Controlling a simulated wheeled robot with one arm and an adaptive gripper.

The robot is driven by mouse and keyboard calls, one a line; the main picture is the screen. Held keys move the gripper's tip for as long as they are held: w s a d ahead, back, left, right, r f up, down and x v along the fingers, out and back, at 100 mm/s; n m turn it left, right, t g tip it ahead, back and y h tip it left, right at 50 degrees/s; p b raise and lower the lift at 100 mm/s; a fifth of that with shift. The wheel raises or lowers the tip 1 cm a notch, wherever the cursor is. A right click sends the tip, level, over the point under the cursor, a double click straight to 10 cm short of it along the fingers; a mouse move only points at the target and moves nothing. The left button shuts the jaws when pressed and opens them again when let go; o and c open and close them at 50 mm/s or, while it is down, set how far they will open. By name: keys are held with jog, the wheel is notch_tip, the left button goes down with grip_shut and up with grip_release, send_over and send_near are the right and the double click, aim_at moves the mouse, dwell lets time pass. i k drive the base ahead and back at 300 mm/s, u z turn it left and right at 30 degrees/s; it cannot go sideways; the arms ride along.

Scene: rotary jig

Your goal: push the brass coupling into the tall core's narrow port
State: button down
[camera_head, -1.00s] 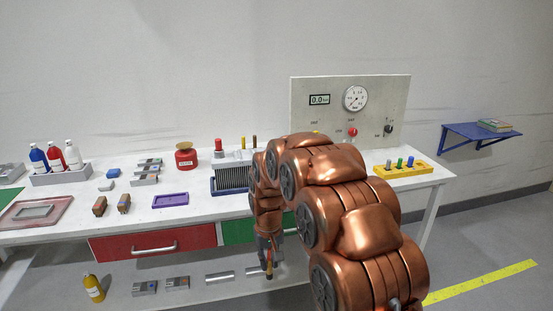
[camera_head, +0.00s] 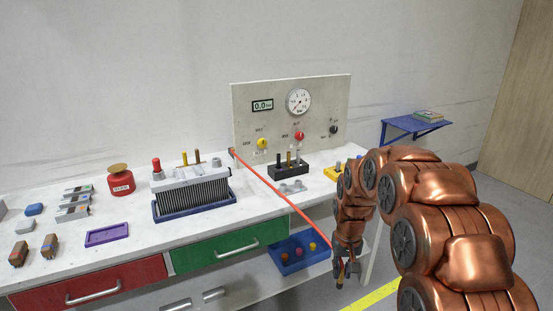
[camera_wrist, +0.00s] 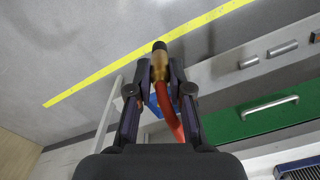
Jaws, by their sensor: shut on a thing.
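The brass coupling (camera_wrist: 160,65) shows in the wrist view between my gripper's (camera_wrist: 158,82) two fingers, with a dark end pointing away from the palm. A red-orange hose (camera_wrist: 171,120) runs back from it. In the head view my gripper (camera_head: 345,272) hangs low at the right, in front of the bench edge. The hose (camera_head: 285,200) stretches from there to the panel's lower left edge. A finned grey core (camera_head: 190,195) stands in a blue tray on the bench, left of and well apart from my gripper. Its narrow port cannot be made out.
The gauge panel (camera_head: 290,118) stands at the back of the bench. A black block with pegs (camera_head: 288,170) sits before it. A blue tray with coloured plugs (camera_head: 300,254) lies on the lower shelf. A purple tray (camera_head: 107,234) is at left. Floor right of the bench is open.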

aim_at(174, 195)
jog(key=z, duration=0.6)
jog(key=i, duration=1.15)
jog(key=u, duration=2.65)
jog(key=i, duration=0.25)
jog(key=u, duration=0.1)
